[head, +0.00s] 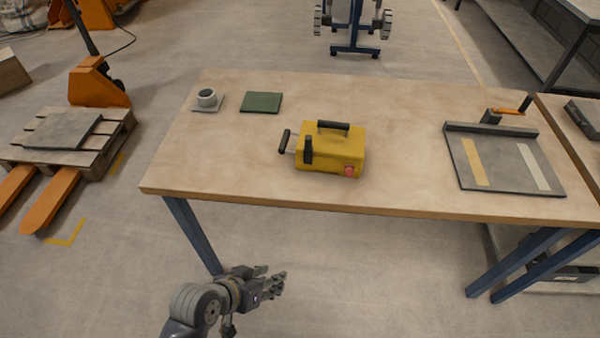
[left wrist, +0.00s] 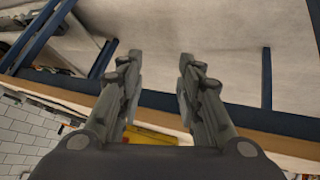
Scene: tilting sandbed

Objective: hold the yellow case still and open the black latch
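A black side handle (head: 285,141) sticks out to the left. My left gripper (head: 277,284) is below and in front of the table edge, apart from the case. In the left wrist view its two fingers (left wrist: 158,75) are spread with nothing between them. My right gripper is in neither view.
A grey tilting tray (head: 505,160) with an orange crank (head: 511,110) is on the right. The table's front edge lies between my left gripper and the case.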

